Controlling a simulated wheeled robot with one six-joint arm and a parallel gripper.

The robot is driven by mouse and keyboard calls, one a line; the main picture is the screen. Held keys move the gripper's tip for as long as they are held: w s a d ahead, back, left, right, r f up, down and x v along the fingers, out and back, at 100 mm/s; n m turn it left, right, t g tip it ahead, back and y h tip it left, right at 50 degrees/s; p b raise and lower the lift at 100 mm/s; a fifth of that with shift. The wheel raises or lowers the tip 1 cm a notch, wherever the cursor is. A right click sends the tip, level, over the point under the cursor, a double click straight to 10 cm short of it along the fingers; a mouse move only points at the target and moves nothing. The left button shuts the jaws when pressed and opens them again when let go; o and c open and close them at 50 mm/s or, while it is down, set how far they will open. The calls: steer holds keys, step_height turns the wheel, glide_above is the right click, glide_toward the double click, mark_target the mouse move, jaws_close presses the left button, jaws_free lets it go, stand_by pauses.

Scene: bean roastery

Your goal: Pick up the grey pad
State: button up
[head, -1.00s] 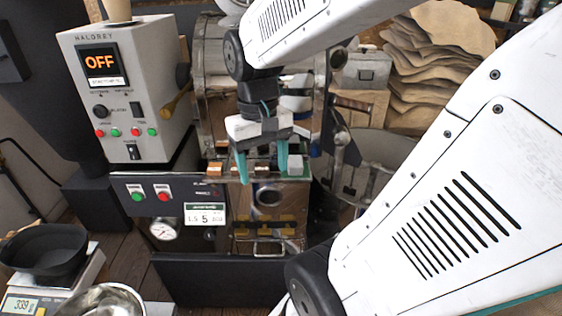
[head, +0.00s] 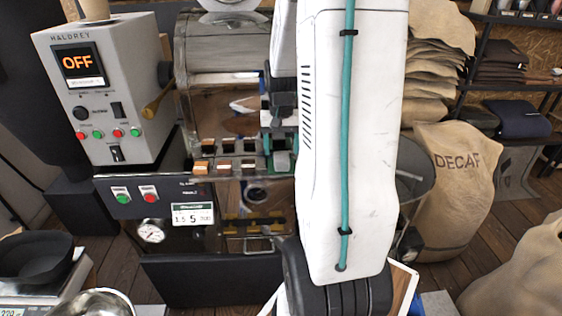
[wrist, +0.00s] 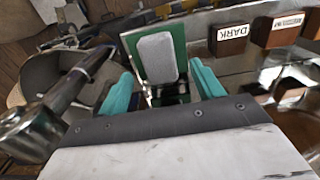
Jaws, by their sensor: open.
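The grey pad (wrist: 157,57) lies on a small green plate in the wrist view, at the end of a row of wooden blocks. It also shows small in the head view (head: 282,161), just left of my white arm. My gripper (wrist: 161,70) is open and empty. Its teal fingers stand apart on the left and right of the pad's near end. I cannot tell how far above the pad they are. In the head view my gripper is partly hidden by my arm.
Wooden blocks, one labelled DARK (wrist: 232,36), sit right of the pad. A metal handle (wrist: 75,85) is close on the left. The roaster drum (head: 225,55) rises behind, and the grey control box (head: 105,90) stands left. A DECAF sack (head: 455,190) stands right.

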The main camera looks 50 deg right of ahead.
mark_target(282, 156)
steer(key=shift+s+a+f, duration=0.1)
steer(key=shift+a+f, duration=0.05)
steer(key=shift+f, duration=1.75)
steer(key=c, duration=1.1)
steer(key=shift+c, duration=0.2)
steer(key=shift+r, duration=0.15)
